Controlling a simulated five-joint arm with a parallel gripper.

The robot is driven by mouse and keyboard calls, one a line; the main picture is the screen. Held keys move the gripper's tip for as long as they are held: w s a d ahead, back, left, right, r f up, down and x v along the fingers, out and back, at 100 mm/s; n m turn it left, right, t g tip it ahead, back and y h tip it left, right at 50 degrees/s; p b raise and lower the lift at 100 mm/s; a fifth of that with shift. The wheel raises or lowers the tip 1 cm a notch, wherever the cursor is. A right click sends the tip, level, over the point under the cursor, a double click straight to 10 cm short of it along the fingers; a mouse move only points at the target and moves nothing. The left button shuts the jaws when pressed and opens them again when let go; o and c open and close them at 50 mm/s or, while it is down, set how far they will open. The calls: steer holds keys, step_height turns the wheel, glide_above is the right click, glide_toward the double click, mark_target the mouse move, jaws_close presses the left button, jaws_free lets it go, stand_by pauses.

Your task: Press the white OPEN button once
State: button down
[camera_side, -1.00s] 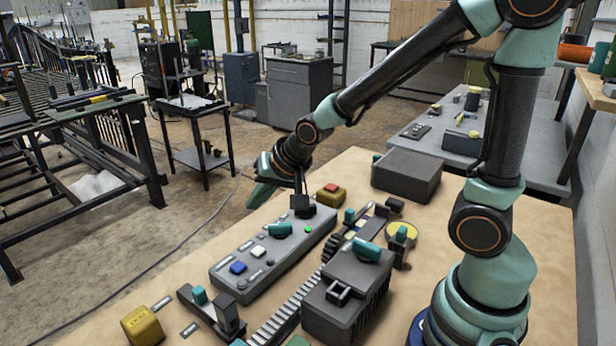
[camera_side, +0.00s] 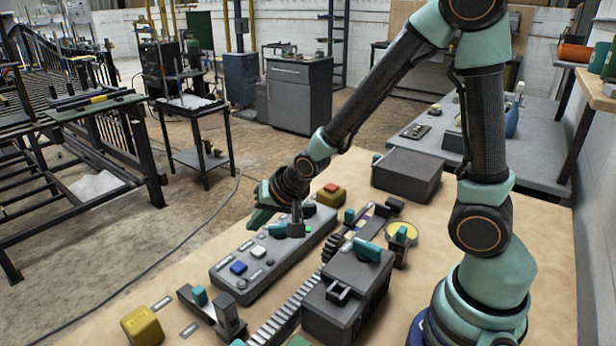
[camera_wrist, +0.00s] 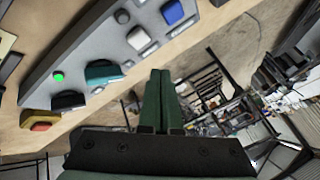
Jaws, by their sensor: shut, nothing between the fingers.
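The white button (camera_side: 258,251) sits on a long grey control panel (camera_side: 222,276), between a blue button (camera_side: 238,267) and a teal knob (camera_side: 277,231). The white button (camera_wrist: 138,38) also shows in the wrist view, left of and above my fingertips. My gripper (camera_side: 256,222) is shut and empty, its green fingers hanging by the panel's far long edge, near the teal knob. In the wrist view my gripper (camera_wrist: 160,74) has its fingers together, beside the panel's edge and apart from the white button. A label by the white button is too small to read.
A lit green lamp (camera_wrist: 58,77) is on the panel. A yellow box with a red button (camera_side: 331,194) stands beyond the panel's end. A toothed rack (camera_side: 285,315) and a dark housing (camera_side: 345,300) lie to the right. Bare table lies left of the panel.

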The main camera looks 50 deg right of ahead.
mark_target(260, 252)
steer(key=shift+f, duration=1.9)
steer(key=shift+f, duration=0.1)
stand_by(0.5)
steer(key=shift+f, duration=0.35)
steer(key=shift+f, duration=0.55)
stand_by(0.7)
steer(key=shift+r, duration=1)
steer(key=shift+r, duration=2.5)
